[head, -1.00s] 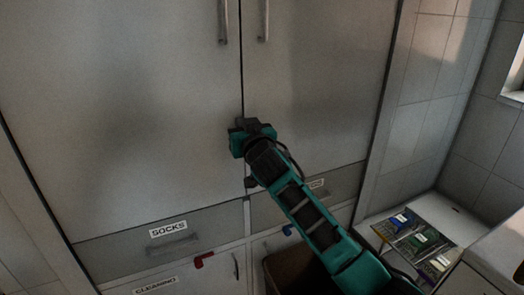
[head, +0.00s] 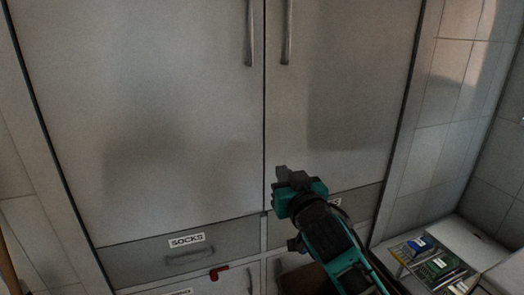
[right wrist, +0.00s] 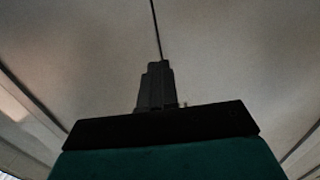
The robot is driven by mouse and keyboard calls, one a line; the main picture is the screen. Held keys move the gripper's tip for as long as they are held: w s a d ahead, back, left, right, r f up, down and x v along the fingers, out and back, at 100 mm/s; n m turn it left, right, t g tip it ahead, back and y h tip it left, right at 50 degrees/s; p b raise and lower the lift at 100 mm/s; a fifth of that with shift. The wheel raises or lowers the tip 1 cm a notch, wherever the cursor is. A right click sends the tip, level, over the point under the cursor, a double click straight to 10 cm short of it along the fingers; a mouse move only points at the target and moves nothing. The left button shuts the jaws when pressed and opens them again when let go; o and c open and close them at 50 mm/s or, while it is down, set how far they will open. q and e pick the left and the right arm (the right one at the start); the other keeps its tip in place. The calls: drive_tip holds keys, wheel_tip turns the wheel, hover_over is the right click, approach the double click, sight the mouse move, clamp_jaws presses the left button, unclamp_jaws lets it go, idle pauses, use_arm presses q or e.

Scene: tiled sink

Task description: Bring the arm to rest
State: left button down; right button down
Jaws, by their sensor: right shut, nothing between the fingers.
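My right arm, teal and black, comes in from the lower right in the head view. Its gripper (head: 282,174) is shut and empty, in front of the tall grey cabinet (head: 160,120) near the seam between its two doors. In the right wrist view the gripper fingers (right wrist: 155,85) are together, with the cabinet's door seam above them. My left gripper is not in view.
Both cabinet doors are shut, with upright handles (head: 249,35) near the seam. A tray of small items (head: 434,264) stands at the lower right, by the tiled wall (head: 450,120).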

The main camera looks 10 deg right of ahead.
drive_tip(key=s+d+f+g, duration=0.1)
drive_tip(key=s+f+g, duration=0.1)
drive_tip(key=s+f, duration=0.5)
drive_tip(key=s+d+f+g, duration=0.1)
drive_tip(key=s+f, duration=0.3)
drive_tip(key=f, duration=0.8)
drive_tip(key=s+d+f+g, duration=0.1)
drive_tip(key=s+f, duration=0.4)
drive_tip(key=s, duration=0.2)
drive_tip(key=s+d+f+n+g, duration=0.1)
drive_tip(key=s+f+g, duration=0.1)
drive_tip(key=s+f, duration=0.4)
drive_tip(key=s, duration=0.2)
drive_tip(key=shift+s+d+f+g, duration=0.2)
drive_tip(key=shift+s+g, duration=0.1)
